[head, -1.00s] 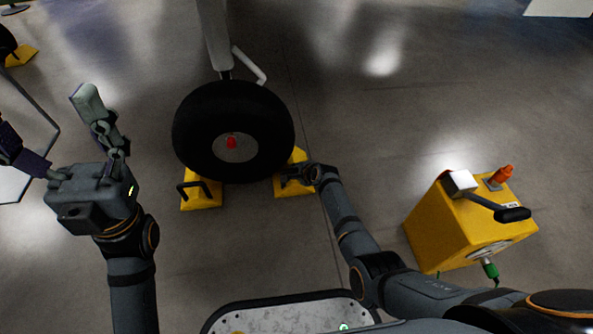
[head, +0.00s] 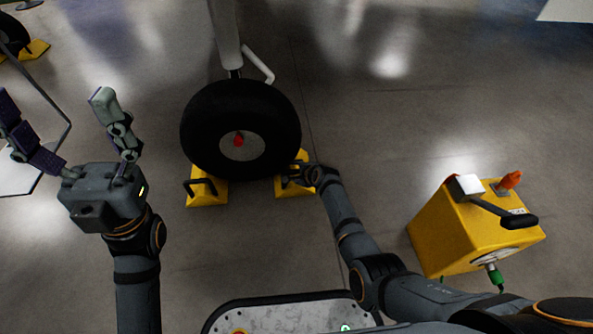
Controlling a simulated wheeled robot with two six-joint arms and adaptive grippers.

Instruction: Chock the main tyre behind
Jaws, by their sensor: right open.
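The black main tyre (head: 240,128) stands upright with a grey hub and a red cap, below a white strut. A yellow chock (head: 207,192) with a black handle sits at its lower left. A second yellow chock (head: 295,187) sits at its lower right, against or very near the tyre. My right gripper (head: 293,174) is at this second chock's handle, its jaws open; the fingers are small and dark, and partly blend with the handle. My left gripper (head: 54,98) is raised at the left, fingers spread wide and empty.
A yellow box (head: 465,230) with a black handle, an orange part and a green connector stands at the right. Another wheel (head: 12,36) with a yellow chock (head: 37,49) is at the upper left. The floor between tyre and box is clear.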

